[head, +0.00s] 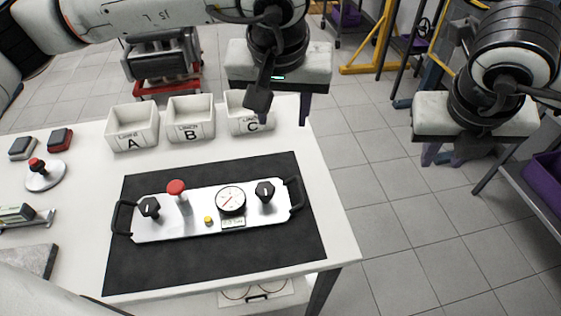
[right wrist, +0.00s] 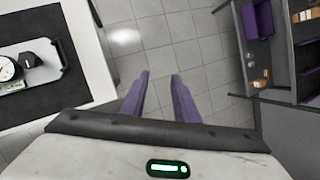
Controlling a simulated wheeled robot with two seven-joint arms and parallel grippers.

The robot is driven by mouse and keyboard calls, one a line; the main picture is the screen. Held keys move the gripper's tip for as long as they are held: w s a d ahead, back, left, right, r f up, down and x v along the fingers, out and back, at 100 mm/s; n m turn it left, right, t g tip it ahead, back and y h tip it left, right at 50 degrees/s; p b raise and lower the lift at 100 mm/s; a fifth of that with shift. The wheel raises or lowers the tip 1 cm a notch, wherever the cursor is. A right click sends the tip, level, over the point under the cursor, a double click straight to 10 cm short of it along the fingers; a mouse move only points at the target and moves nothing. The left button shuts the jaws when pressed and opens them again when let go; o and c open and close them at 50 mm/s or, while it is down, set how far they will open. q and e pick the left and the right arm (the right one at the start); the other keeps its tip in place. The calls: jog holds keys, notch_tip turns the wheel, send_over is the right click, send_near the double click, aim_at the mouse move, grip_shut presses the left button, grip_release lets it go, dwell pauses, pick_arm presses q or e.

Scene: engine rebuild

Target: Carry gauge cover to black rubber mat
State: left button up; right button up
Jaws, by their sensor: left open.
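The gauge cover (head: 180,222) is a light metal panel with a black handle at each end. It carries a round dial, two black knobs, a red button, a small yellow button and a small display. It lies flat on the black rubber mat (head: 215,268), and its right end also shows in the right wrist view (right wrist: 45,72). My left gripper (head: 277,112) is open and empty above the table's back right edge, beyond the cover. My right gripper (head: 446,158) is open and empty over the floor, right of the table; its fingers (right wrist: 160,76) stand apart in the wrist view.
White bins A (head: 133,142), B (head: 190,134) and C (head: 235,127) stand along the table's back edge, C partly hidden. A red-topped joystick (head: 42,174) and other small items sit at left. A shelf with purple bins (head: 546,172) stands at right.

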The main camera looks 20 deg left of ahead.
jog(key=v, duration=1)
jog(key=shift+a+r, duration=0.2)
jog(key=shift+a, duration=0.25)
